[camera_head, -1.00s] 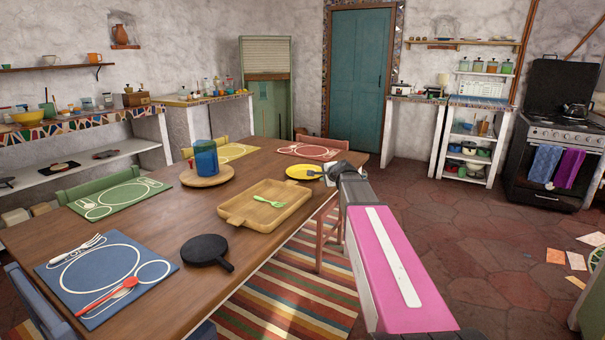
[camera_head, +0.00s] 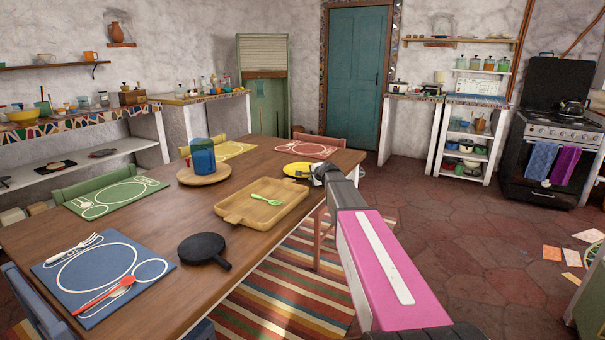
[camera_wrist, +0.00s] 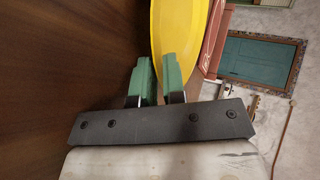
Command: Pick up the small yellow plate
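The small yellow plate (camera_head: 296,169) lies at the far right part of the wooden table, near its edge. My gripper (camera_head: 318,174) is at the plate's right side in the head view, low over the table edge. In the wrist view the yellow plate (camera_wrist: 181,32) fills the top middle, beyond and behind the right fingertip. My gripper's two green fingers (camera_wrist: 158,72) stand apart with a gap at the plate's near rim. The right finger overlaps the plate's face; the left is just outside its outline. I cannot tell whether either finger touches it.
A wooden tray (camera_head: 232,215) with a green spoon (camera_head: 266,200) lies nearer on the table (camera_head: 150,235). A black pan (camera_head: 203,248) lies in front of it. A red placemat (camera_head: 308,150) is just behind the plate. A blue pitcher (camera_head: 202,157) stands on a round board to the left.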

